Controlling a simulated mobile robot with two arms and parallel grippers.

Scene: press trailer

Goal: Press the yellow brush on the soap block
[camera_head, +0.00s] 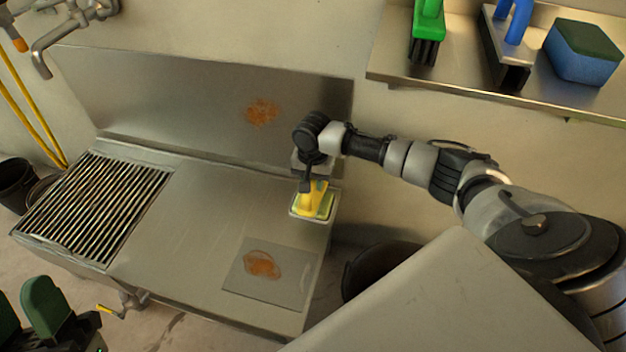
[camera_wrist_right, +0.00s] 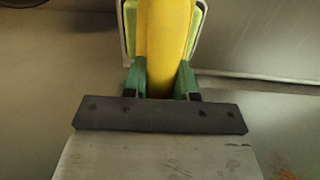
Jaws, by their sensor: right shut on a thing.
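The yellow brush (camera_head: 314,198) is in my right gripper (camera_head: 308,184), over the right end of the steel counter. In the right wrist view, the green fingers of the right gripper (camera_wrist_right: 161,82) close on the yellow brush handle (camera_wrist_right: 165,40) from both sides. The pale green soap block (camera_head: 326,206) lies in a small light tray (camera_head: 298,215) directly under the brush; its edges also show beside the handle in the right wrist view (camera_wrist_right: 202,16). The brush's underside is hidden, so I cannot tell whether it touches the soap. My left gripper (camera_head: 25,315) shows partly at the lower left, with its fingers apart.
The steel counter (camera_head: 190,235) has a drain grate (camera_head: 95,205) on its left and a flat plate (camera_head: 240,285) with a rusty stain at front right. A wall shelf (camera_head: 460,85) holds a green brush (camera_head: 428,22), a blue-handled brush (camera_head: 518,22) and a blue sponge (camera_head: 582,58). A dark bucket (camera_head: 375,268) stands right of the counter.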

